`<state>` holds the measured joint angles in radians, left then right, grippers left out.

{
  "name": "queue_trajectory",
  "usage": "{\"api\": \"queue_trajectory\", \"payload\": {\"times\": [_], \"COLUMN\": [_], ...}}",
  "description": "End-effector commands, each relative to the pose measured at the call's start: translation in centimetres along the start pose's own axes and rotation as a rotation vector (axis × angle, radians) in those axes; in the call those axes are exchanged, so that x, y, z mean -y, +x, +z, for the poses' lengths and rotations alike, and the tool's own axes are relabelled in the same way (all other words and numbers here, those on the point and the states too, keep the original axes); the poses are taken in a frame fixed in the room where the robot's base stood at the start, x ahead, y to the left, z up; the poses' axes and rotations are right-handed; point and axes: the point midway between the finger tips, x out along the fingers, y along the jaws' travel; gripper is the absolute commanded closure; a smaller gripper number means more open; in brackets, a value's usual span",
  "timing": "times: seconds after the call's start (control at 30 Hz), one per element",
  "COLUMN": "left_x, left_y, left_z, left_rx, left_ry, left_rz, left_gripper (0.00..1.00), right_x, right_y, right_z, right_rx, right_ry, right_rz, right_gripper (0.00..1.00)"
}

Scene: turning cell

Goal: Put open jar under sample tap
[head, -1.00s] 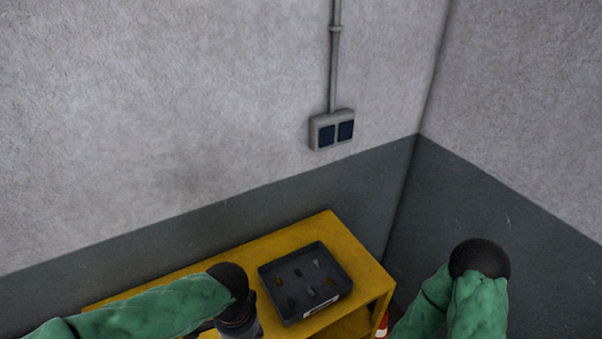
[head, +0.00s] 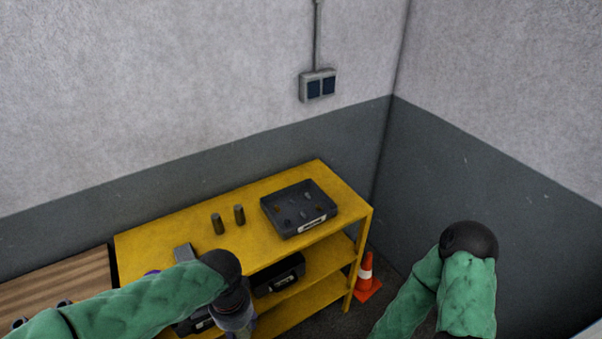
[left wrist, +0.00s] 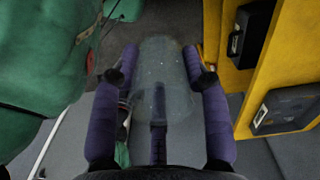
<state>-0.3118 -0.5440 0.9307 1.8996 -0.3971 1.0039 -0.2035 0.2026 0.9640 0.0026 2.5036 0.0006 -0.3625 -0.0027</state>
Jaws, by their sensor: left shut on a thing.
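My left gripper (left wrist: 160,75) has purple fingers on either side of a clear, see-through jar (left wrist: 160,95) and is shut on it. The jar fills the middle of the left wrist view; whether it has a lid I cannot tell. In the head view my left forearm reaches in front of the yellow shelf, and the jar is not clearly visible there. My right arm shows at the lower right of the head view, but its gripper is out of sight. I see no sample tap that I can make out.
A yellow shelf unit (head: 345,195) stands by the wall with a dark tray (head: 300,232) of small parts and two dark cylinders (head: 239,215) on top. Black cases (head: 279,275) sit lower. An orange cone (head: 367,280) stands right; a wooden top (head: 60,280) is left.

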Motion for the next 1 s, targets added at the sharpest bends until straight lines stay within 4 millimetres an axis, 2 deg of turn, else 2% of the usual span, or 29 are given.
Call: {"api": "queue_trajectory", "payload": {"times": [0.37,0.53,0.67,0.9,1.0], "left_x": [2.7,4.5,6.7,11.0,12.1], "left_y": [3.0,5.2,8.0,14.1,15.9], "left_z": [-2.1,-3.4,-4.7,-6.8,-7.3], "left_rx": [0.003,0.003,0.005,0.005,0.003], "left_ry": [-0.157,-0.260,-0.379,-0.621,-0.689], "left_rz": [0.000,0.000,0.000,0.001,0.001], "left_gripper": [0.82,0.82,0.82,0.82,0.82], "right_x": [-0.5,-0.9,-1.3,-2.0,-2.1], "right_y": [1.5,2.4,3.5,5.5,6.0], "right_z": [-0.1,-0.1,-0.2,-0.2,-0.3], "right_rx": [-0.001,-0.001,-0.001,-0.001,-0.001], "right_ry": [0.000,0.000,0.000,0.000,0.000], "right_rz": [0.000,0.000,0.000,0.000,0.000], "right_gripper": [0.24,0.24,0.24,0.24,0.24]}}
